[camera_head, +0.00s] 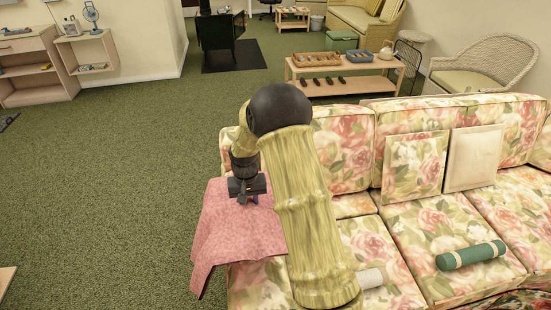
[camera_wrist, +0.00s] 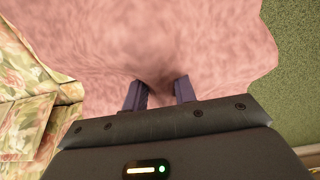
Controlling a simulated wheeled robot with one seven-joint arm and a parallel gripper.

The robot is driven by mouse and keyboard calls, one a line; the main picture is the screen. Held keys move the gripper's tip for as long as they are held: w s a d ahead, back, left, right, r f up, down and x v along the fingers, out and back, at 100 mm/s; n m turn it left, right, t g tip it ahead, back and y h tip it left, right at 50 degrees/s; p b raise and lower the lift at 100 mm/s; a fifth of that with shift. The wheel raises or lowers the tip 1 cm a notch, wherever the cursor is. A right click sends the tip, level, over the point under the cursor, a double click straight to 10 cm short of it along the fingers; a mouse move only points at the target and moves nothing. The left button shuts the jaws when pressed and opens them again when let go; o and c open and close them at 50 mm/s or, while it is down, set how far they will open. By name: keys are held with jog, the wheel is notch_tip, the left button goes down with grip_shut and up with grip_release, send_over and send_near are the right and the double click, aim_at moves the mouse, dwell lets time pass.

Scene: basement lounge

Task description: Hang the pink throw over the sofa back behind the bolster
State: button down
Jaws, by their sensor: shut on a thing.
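The pink throw (camera_head: 238,235) hangs from my gripper (camera_head: 247,196) at the left end of the floral sofa (camera_head: 375,240). In the wrist view the throw (camera_wrist: 160,35) is bunched between the two fingers of my gripper (camera_wrist: 159,92), which is shut on it. Its lower part spreads down beside the sofa's left end; whether it touches the sofa there I cannot tell. The floral sofa back (camera_head: 345,150) runs to the right, partly hidden by my arm.
A floral cushion (camera_head: 414,165) and a cream cushion (camera_head: 473,158) lean on the sofa back. A small pale object (camera_head: 370,278) lies on the seat beside my arm. Behind the sofa stand a low wooden table (camera_head: 345,91) and a wicker chair (camera_head: 484,68). Green carpet (camera_head: 130,170) is clear at left.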

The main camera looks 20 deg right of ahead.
jog(key=shift+n, duration=0.9)
jog(key=s+r+p, duration=0.2)
jog(key=r+p, duration=0.1)
jog(key=p, duration=0.4)
jog(key=s+r+p, duration=0.2)
jog(key=r+p, duration=0.2)
jog(key=p, duration=0.3)
jog(key=s+r+p, duration=0.2)
jog(key=r+p, duration=0.1)
jog(key=p, duration=0.4)
jog(key=shift+r, duration=0.4)
jog(key=s+p, duration=0.1)
jog(key=p, duration=0.1)
jog(key=shift+s+r+p, duration=0.1)
jog(key=shift+r+p, duration=0.25)
jog(key=shift+r, duration=0.05)
